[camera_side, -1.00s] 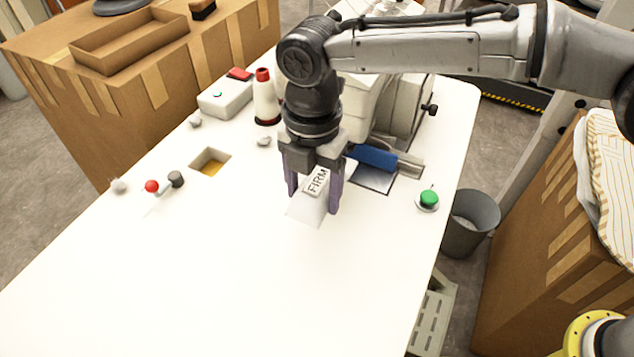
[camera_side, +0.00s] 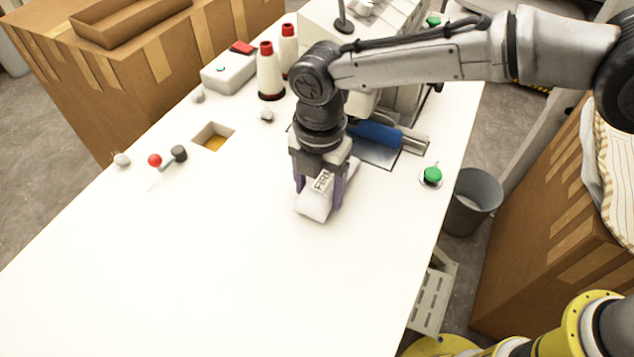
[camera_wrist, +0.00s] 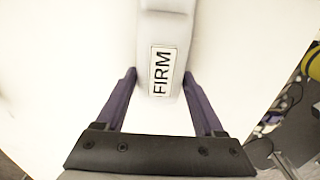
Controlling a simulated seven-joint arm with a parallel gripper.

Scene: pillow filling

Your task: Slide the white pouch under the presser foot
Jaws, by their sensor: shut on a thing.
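The white pouch (camera_side: 314,207) with a "FIRM" label lies at or just above the white table, in front of the sewing machine. My gripper (camera_side: 320,196) points down over it, with one purple finger on each side, shut on it. In the wrist view the pouch (camera_wrist: 168,28) runs up out of the picture, its labelled end between the fingertips (camera_wrist: 160,76). The sewing machine (camera_side: 405,105) stands behind my gripper, with a blue part (camera_side: 375,134) and a metal plate (camera_side: 374,155). My arm hides much of the machine, and I cannot make out the presser foot.
A green button (camera_side: 432,176) is right of the metal plate. Two red-topped thread cones (camera_side: 269,78), a square hole (camera_side: 213,137) and a red-knobbed lever (camera_side: 156,160) are to the left. The table front is clear. A grey bin (camera_side: 472,200) stands beyond the right edge.

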